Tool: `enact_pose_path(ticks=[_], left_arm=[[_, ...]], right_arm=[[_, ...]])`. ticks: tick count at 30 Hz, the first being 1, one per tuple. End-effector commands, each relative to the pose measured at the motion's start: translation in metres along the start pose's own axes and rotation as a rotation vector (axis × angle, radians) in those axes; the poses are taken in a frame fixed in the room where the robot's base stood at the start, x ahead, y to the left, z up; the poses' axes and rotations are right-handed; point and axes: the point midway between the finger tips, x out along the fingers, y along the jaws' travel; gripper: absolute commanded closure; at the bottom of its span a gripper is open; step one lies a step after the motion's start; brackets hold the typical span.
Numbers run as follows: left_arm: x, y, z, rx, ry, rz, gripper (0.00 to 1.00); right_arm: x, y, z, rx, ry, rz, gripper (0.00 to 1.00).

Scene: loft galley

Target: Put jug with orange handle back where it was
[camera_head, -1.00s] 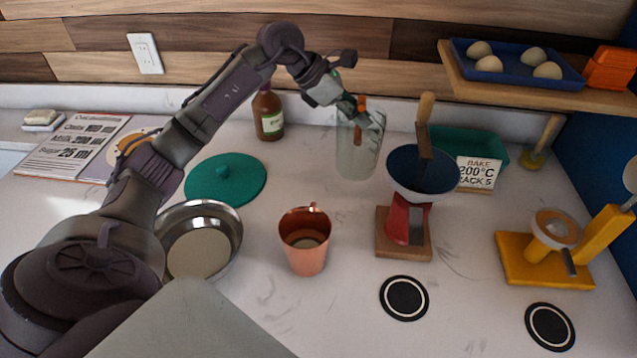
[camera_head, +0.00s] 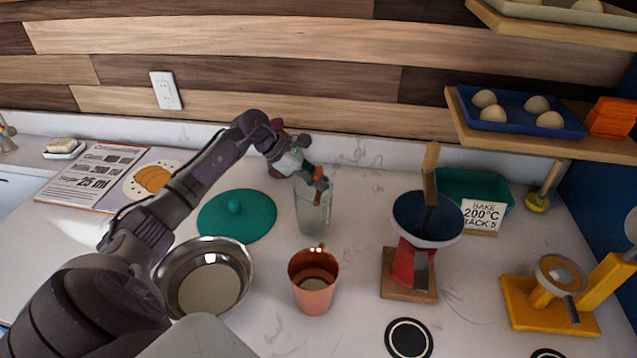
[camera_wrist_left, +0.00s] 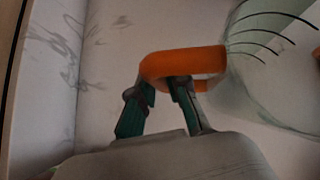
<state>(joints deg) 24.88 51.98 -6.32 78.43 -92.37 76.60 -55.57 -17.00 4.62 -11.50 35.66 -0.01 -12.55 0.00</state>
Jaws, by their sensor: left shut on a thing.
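The jug with the orange handle (camera_head: 313,212) is clear glass and upright, at the back middle of the counter, right of the teal lid. Its base looks to be at or very near the counter; I cannot tell if it touches. My left gripper (camera_head: 312,178) is shut on its orange handle. In the left wrist view the fingers (camera_wrist_left: 165,100) close around the orange handle (camera_wrist_left: 184,64), and part of the jug's clear wall (camera_wrist_left: 270,65) shows at the right. My right gripper is not in view.
A copper mug (camera_head: 314,283) stands in front of the jug, and a metal bowl (camera_head: 243,262) at front left. A teal lid (camera_head: 258,218) lies left of the jug. A bottle stands behind my gripper, mostly hidden. A red scale (camera_head: 413,268) with a blue bowl stands to the right.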

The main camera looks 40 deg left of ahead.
Motion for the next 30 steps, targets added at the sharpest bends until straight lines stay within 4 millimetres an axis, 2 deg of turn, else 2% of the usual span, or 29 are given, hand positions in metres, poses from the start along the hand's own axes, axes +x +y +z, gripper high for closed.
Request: enact_pose_path(ticks=[1, 4, 16, 17, 21, 30], left_arm=[[0.004, -0.001, -0.003, -0.005, -0.002, -0.003, 1.00], [0.012, 0.000, -0.011, -0.003, -0.003, 0.000, 1.00], [0.018, 0.001, -0.017, 0.000, -0.001, 0.002, 1.00], [0.017, 0.000, -0.017, 0.000, 0.000, 0.002, 0.82], [0.017, 0.000, -0.016, 0.000, 0.000, 0.001, 0.60], [0.015, 0.000, -0.015, 0.000, -0.001, 0.001, 0.60]], right_arm=[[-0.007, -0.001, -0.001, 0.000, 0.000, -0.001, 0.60], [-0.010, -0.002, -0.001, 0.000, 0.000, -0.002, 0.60], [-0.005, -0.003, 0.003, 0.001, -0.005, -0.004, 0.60], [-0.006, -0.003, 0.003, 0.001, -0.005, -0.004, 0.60], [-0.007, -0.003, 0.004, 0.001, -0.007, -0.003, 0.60], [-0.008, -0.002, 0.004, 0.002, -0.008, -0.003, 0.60]])
